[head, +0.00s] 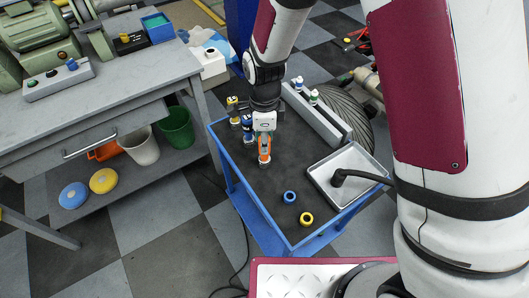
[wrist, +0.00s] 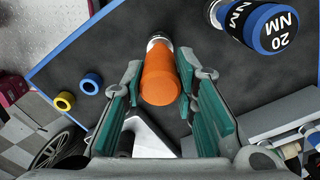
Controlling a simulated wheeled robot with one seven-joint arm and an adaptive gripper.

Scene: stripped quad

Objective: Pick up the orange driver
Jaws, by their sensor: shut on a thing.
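The orange driver (head: 265,149) is in my gripper (head: 264,136), over the dark top of the blue cart (head: 238,172). It looks roughly upright, its grey end pointing down at the cart top; I cannot tell whether that end touches. In the wrist view the orange handle (wrist: 158,82) lies between the two green-padded fingers of my gripper (wrist: 160,72), which are shut on it. The far end of the driver is partly hidden behind its handle there.
A blue driver (head: 248,127) marked 20 NM in the wrist view (wrist: 268,27) and a yellow one (head: 232,107) stand close left. A blue ring (head: 290,197) and yellow ring (head: 306,219) lie in front. A metal tray (head: 328,185) is right, a grey rack (head: 318,116) behind.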

